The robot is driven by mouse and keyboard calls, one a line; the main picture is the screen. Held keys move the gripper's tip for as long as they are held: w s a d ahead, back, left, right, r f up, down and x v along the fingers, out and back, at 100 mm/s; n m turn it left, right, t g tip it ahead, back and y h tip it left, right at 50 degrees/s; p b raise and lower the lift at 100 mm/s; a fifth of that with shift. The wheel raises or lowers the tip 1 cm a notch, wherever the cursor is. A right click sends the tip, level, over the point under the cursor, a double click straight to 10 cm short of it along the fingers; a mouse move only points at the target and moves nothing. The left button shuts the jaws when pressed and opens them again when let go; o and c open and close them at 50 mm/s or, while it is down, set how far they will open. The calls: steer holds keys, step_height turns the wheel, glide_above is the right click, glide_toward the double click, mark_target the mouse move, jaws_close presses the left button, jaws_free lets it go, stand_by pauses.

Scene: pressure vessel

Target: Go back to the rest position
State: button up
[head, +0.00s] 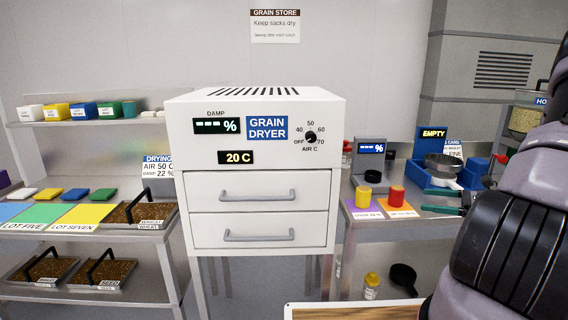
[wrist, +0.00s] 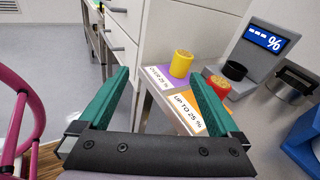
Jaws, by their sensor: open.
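My gripper (wrist: 157,108) shows in the wrist view with its two green fingers spread apart and nothing between them. It hangs over the front of the metal side table. A yellow cup (wrist: 181,64) stands on a purple card beyond the fingers, and a red cup (wrist: 218,86) stands on an orange card near the right finger. Neither cup is touched, as far as I can see. In the head view my arm fills the right edge, and the green fingertips (head: 461,199) show at its left side.
The white grain dryer (head: 265,190) stands in the middle, both drawers shut. Left are metal shelves (head: 120,230) with coloured blocks and grain trays. On the right table stand a meter (head: 370,152) and a blue device (head: 425,172). A wooden top (head: 350,312) lies at the bottom.

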steer(key=s+a+r+n+g+h, duration=0.3)
steer(key=a+r+n+g, duration=0.15)
steer(key=a+r, duration=0.3)
steer(key=s+a+r+n+g+h, duration=0.2)
steer(key=s+a+r+n+g, duration=0.1)
steer(key=a+r+n, duration=0.5)
steer(key=s+a+r+n+t+h, duration=0.2)
steer(key=s+r+n+t+h, duration=0.1)
steer(key=s+r, duration=0.3)
steer(key=s+a+r+n+t+h, duration=0.2)
steer(key=s+r+n+t+h, duration=0.1)
steer(key=s+r, duration=0.4)
steer(key=shift+a+r+h, duration=0.25)
steer(key=shift+r+h, duration=0.25)
steer(key=shift+r, duration=0.55)
steer(key=shift+s, duration=0.1)
